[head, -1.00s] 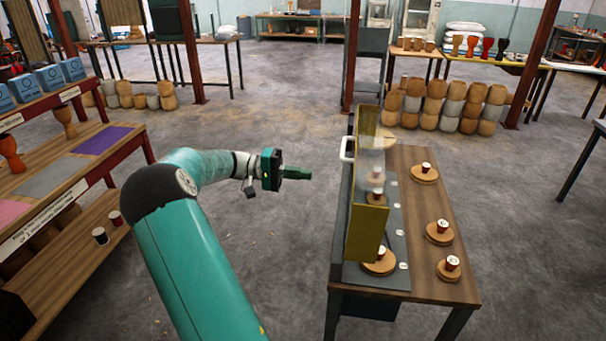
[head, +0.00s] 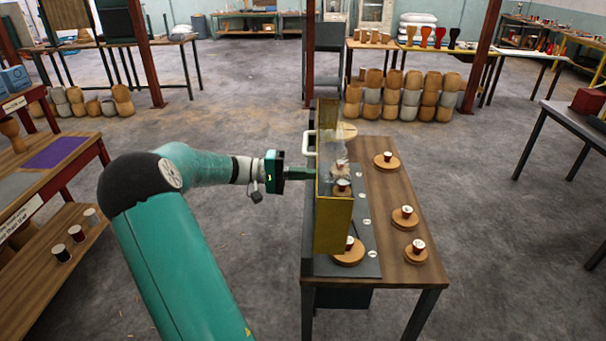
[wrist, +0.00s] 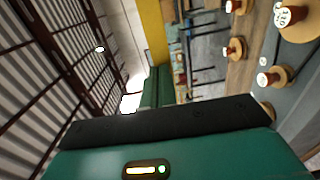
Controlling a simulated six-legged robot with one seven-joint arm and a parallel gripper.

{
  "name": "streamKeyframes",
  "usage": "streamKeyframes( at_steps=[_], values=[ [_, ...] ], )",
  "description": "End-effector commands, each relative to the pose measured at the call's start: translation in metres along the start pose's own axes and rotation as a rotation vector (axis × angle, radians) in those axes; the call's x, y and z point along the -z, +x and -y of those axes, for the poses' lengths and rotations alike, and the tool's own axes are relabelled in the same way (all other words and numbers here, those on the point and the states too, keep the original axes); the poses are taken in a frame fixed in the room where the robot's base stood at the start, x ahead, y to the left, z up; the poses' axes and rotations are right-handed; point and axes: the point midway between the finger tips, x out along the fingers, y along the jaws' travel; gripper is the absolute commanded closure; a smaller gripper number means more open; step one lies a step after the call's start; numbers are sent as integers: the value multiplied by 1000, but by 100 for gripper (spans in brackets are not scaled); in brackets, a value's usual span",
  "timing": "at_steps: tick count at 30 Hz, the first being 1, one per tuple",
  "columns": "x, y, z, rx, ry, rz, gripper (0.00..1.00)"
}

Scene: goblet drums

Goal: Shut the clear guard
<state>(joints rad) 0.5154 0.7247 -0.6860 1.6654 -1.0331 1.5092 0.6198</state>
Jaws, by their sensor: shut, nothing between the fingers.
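The clear guard (head: 333,226) stands upright on a dark grey base plate (head: 366,262) on the wooden table, right of centre in the head view. It has a yellow frame, a see-through panel and a white handle (head: 308,143) on its left side. My gripper (head: 315,173) is shut and empty. Its tip is at the guard's left edge, a little below the handle; I cannot tell whether it touches. In the wrist view the green fingers (wrist: 156,88) point towards the yellow frame (wrist: 154,32).
Round wooden discs with small red cups sit on the table, including one at the front (head: 348,255) by the guard and one at the right (head: 404,217). A shelf (head: 45,250) stands at the left.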

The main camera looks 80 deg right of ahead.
Motion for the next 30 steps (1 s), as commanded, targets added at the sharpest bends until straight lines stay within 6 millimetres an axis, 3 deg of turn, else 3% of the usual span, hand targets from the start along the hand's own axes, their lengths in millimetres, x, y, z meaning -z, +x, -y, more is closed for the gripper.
streamKeyframes(
  at_steps=[8, 14, 22, 30],
  values=[
    [0, 8, -2, 36, 2, 2, 100],
    [-1, 30, -4, 130, 3, 4, 100],
    [-1, 79, 1, 349, 5, 5, 100],
    [-1, 133, 20, 606, 7, 6, 100]
  ],
)
